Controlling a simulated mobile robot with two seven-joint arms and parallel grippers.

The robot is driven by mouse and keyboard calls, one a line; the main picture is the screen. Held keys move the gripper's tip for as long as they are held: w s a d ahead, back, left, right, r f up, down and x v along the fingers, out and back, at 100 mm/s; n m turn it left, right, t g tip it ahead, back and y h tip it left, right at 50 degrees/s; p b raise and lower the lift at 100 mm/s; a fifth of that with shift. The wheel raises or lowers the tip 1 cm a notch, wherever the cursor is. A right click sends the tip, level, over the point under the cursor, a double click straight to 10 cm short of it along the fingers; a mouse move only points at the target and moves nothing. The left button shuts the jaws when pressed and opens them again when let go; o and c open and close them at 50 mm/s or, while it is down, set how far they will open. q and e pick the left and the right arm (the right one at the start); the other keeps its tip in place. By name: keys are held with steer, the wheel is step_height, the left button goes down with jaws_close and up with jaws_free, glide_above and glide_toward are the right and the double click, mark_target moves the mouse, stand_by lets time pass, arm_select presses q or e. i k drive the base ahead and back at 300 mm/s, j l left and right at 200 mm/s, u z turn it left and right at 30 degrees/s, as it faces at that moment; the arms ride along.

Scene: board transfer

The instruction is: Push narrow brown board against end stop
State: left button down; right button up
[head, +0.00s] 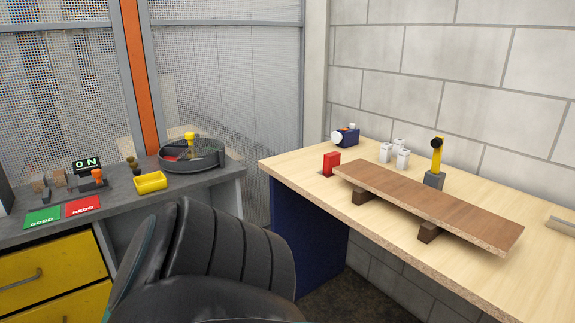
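A narrow brown board (430,203) lies lengthwise on two dark brown support blocks (428,232) on the light wooden table at the right. Its far left end is close to a small upright red block (331,161), which may be the end stop. I cannot tell whether the two touch. The board's near right end overhangs its support block. Neither of my grippers shows in the head view.
Behind the board stand a yellow-and-black tool in a grey holder (434,180), several white containers (402,160) and a blue device (347,136). A light piece (560,224) lies at the right edge. A black chair (215,265) stands before the grey bench (120,205).

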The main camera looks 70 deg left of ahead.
mark_target(498, 235)
steer(key=u, duration=1.65)
